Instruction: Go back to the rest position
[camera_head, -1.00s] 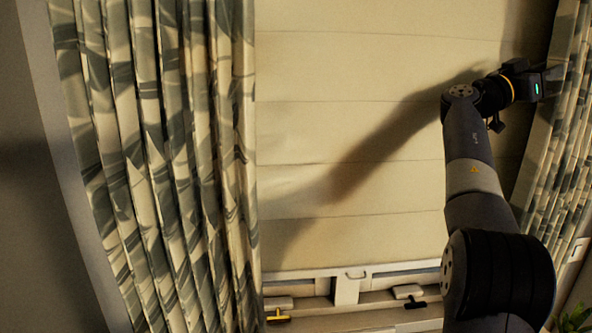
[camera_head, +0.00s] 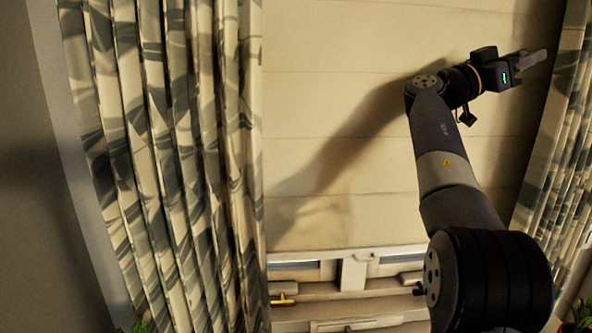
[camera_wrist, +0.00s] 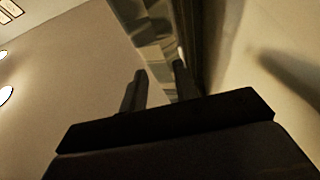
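My gripper (camera_head: 530,62) is raised at the upper right of the head view, beside the right-hand curtain and in front of the pale blind. In the wrist view my gripper (camera_wrist: 160,82) shows its two dark fingers apart, with nothing between them but a patterned curtain behind. My arm reaches up from the lower right of the head view. I cannot tell how far the fingertips are from the curtain.
A patterned curtain (camera_head: 165,170) hangs at the left, and another curtain (camera_head: 555,165) at the right. A pale blind (camera_head: 340,100) covers the window above a white frame (camera_head: 350,275) with a yellow handle (camera_head: 283,300). A green plant (camera_head: 580,315) shows at the lower right.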

